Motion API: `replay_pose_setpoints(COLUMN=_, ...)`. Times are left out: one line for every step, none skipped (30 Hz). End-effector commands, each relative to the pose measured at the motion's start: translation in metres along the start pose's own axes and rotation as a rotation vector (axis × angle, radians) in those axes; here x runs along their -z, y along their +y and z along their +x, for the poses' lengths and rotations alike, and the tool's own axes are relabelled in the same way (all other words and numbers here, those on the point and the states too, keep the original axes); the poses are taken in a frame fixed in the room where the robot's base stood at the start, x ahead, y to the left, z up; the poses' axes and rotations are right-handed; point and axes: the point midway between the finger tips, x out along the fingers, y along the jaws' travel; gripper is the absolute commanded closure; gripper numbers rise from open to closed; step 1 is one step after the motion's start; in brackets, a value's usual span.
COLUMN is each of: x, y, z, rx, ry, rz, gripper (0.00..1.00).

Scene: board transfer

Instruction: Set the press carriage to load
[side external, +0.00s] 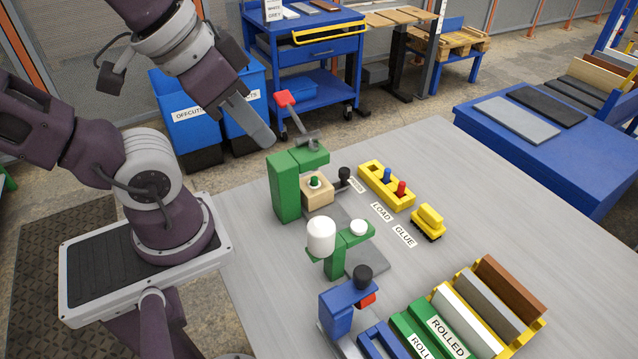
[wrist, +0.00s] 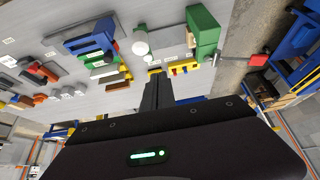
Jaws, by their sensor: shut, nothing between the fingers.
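The green press (side external: 284,190) stands on the grey table with its red-tipped lever (side external: 285,99) raised; the press also shows in the wrist view (wrist: 203,28). A wooden block (side external: 317,193) with a green knob sits at the press, under its head. A black knob (side external: 344,173) stands beside the block, close to the PRESS label (side external: 356,185). The LOAD label (side external: 381,211) and GLUE label (side external: 404,236) follow nearer the camera. My gripper (side external: 263,136) is shut and empty, up in the air behind and left of the press; its fingers also show in the wrist view (wrist: 157,92).
A yellow holder (side external: 372,178) with blue and red pegs and a yellow cart (side external: 429,222) stand right of the labels. A green stand with a white bottle (side external: 321,236) and a blue device (side external: 337,308) stand nearer. Coloured boards fill a rack at front right. The table's far right is clear.

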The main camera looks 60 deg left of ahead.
Motion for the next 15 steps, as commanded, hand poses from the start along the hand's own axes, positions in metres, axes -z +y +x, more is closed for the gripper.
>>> replay_pose_setpoints(x=0.001, y=0.000, z=0.000, rx=0.000, ry=-0.001, rz=-0.002, gripper=0.90)
replay_pose_setpoints(x=0.003, y=0.000, z=0.001, rx=0.000, ry=-0.005, rz=-0.007, gripper=0.84)
replay_pose_setpoints(x=0.009, y=-0.001, z=0.003, rx=0.000, ry=-0.018, rz=-0.024, gripper=0.76)
replay_pose_setpoints(x=0.016, y=-0.003, z=0.005, rx=0.000, ry=-0.033, rz=-0.043, gripper=0.71)
replay_pose_setpoints(x=0.025, y=-0.004, z=0.009, rx=0.001, ry=-0.051, rz=-0.067, gripper=0.65)
replay_pose_setpoints(x=0.041, y=-0.008, z=0.017, rx=0.003, ry=-0.080, rz=-0.111, gripper=0.57)
replay_pose_setpoints(x=0.054, y=-0.012, z=0.026, rx=0.005, ry=-0.107, rz=-0.152, gripper=0.52)
replay_pose_setpoints(x=0.068, y=-0.017, z=0.036, rx=0.009, ry=-0.133, rz=-0.194, gripper=0.52)
replay_pose_setpoints(x=0.085, y=-0.025, z=0.053, rx=0.017, ry=-0.168, rz=-0.253, gripper=0.52)
replay_pose_setpoints(x=0.098, y=-0.032, z=0.068, rx=0.025, ry=-0.194, rz=-0.298, gripper=0.52)
replay_pose_setpoints(x=0.109, y=-0.040, z=0.084, rx=0.034, ry=-0.221, rz=-0.345, gripper=0.52)
replay_pose_setpoints(x=0.122, y=-0.052, z=0.108, rx=0.048, ry=-0.255, rz=-0.405, gripper=0.52)
replay_pose_setpoints(x=0.129, y=-0.062, z=0.128, rx=0.061, ry=-0.282, rz=-0.450, gripper=0.52)
replay_pose_setpoints(x=0.135, y=-0.073, z=0.148, rx=0.075, ry=-0.307, rz=-0.496, gripper=0.52)
replay_pose_setpoints(x=0.140, y=-0.086, z=0.175, rx=0.094, ry=-0.338, rz=-0.551, gripper=0.52)
